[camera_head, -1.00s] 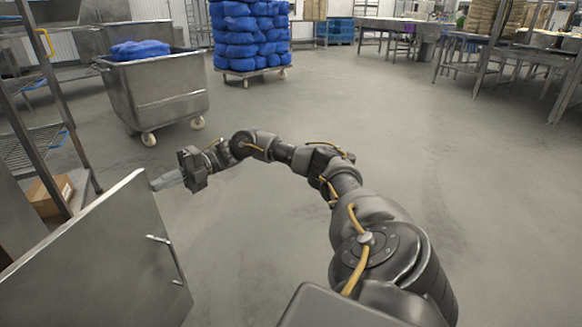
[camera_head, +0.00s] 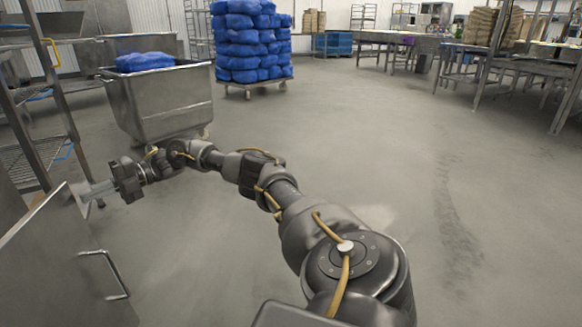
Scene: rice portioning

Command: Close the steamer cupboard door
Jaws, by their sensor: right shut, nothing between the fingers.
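The steamer cupboard door (camera_head: 62,270) is a flat steel panel at the lower left, standing open, with a bar handle (camera_head: 112,272) on the face toward me. My right arm reaches across from the lower right. My right gripper (camera_head: 88,192) is shut and empty, at the door's upper far edge. Its fingertips look close to or touching that edge; I cannot tell which. The cupboard's inside is not visible. My left gripper is not in view.
A steel wheeled bin (camera_head: 165,100) with blue bags stands beyond my right gripper. A dolly stacked with blue sacks (camera_head: 252,45) is farther back. A steel shelf rack (camera_head: 45,140) stands at the left. The floor at the centre and right is clear.

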